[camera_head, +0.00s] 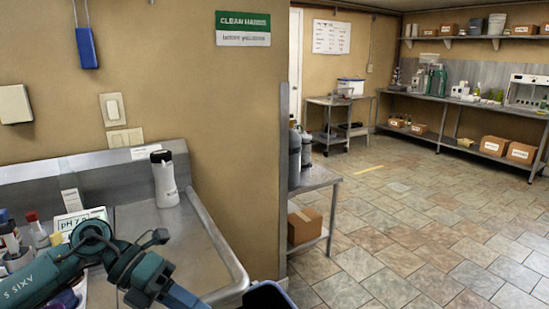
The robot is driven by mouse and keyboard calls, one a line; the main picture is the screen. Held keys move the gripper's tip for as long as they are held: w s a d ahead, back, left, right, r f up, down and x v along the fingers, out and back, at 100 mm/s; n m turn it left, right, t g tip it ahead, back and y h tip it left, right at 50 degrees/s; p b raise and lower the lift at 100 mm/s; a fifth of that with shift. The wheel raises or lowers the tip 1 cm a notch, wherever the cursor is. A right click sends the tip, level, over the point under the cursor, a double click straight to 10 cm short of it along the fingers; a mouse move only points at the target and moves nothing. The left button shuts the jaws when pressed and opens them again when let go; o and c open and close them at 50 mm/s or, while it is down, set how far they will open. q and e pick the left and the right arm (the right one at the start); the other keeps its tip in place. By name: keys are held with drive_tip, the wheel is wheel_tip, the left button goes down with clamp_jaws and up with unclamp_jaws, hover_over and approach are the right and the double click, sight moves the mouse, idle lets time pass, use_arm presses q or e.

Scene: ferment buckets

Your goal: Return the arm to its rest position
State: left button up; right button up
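My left arm (62,273), teal with dark joints, comes in from the lower left over the steel counter. It bends near a dark round joint, and its far part (150,278) slopes down to the right toward the bottom edge. No gripper fingers can be made out on it, and nothing held shows. My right arm and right gripper are not in view.
Bottles (38,232) and a pH sign (82,218) crowd the counter beside my arm. A white bottle (165,179) stands near the back wall. The counter's raised rim (217,240) is on the right. A blue bin (267,296) sits below. Open tiled floor (400,225) lies right.

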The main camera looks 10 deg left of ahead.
use_arm(q)
drive_tip(key=w+d+n+t+h, duration=0.1)
drive_tip(key=d+n+t+h, duration=0.7)
drive_tip(key=n+t, duration=0.6)
drive_tip(key=s+a+f+n+g+y, duration=0.1)
drive_tip(key=s+f+n+y, duration=0.3)
drive_tip(key=f+n, duration=0.3)
drive_tip(key=s+a+f+n+y+p, duration=0.1)
drive_tip(key=s+f+n+y, duration=0.2)
drive_tip(key=f+n+y, duration=0.3)
drive_tip(key=s+a+f+n+g+y, duration=0.1)
drive_tip(key=s+f+n+y, duration=0.3)
drive_tip(key=f+n, duration=0.6)
drive_tip(key=shift+s+a+f+g+y+p, duration=0.3)
drive_tip(key=shift+a+f+y, duration=0.25)
drive_tip(key=shift+y, duration=0.45)
